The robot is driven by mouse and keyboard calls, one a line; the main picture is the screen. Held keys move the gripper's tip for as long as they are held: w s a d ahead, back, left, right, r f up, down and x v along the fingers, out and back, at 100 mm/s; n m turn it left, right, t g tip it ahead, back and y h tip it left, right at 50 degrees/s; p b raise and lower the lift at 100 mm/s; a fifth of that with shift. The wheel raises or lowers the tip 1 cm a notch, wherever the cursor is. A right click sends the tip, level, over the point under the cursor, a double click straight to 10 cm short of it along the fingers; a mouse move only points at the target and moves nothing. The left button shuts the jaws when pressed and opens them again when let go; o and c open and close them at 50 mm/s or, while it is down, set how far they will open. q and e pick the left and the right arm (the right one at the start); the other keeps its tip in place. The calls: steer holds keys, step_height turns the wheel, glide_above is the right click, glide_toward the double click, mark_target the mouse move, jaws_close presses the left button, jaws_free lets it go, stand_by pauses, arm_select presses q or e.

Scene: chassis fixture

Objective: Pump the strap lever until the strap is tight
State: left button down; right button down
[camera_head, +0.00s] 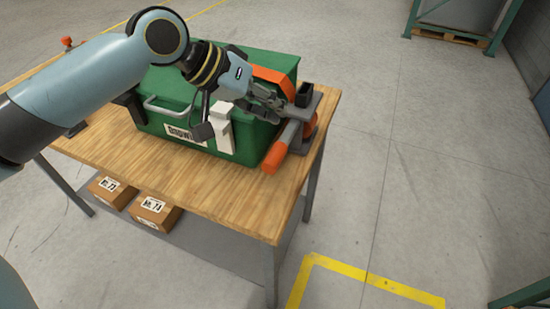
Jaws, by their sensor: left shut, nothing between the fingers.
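A green case (240,150) stands on the wooden table, with an orange strap (272,78) over its right end. A grey ratchet-like bracket (322,108) sits at the case's right side, at the table's edge. A grey lever with an orange grip (273,158) slants from it toward the front left. My left gripper (278,108) reaches over the case from the left. Its fingers are shut and empty, beside the bracket and above the lever; whether they touch either I cannot tell. Strap slack is hard to judge, as the gripper hides part of it. My right gripper is not in view.
The wooden table (215,188) has bare top in front of the case. The case has a pale handle (165,108) and a white latch (222,128) at its front. Cardboard boxes (155,212) sit on the lower shelf. A small orange-topped item (66,42) is at the back left.

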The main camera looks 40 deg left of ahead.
arm_select(q)
steer(key=b, duration=0.4)
glide_above(273, 150)
step_height(273, 150, down, 4)
steer(key=shift+d+f, duration=0.1)
steer(key=shift+f, duration=0.9)
steer(key=shift+f, duration=0.15)
steer(key=shift+f, duration=0.3)
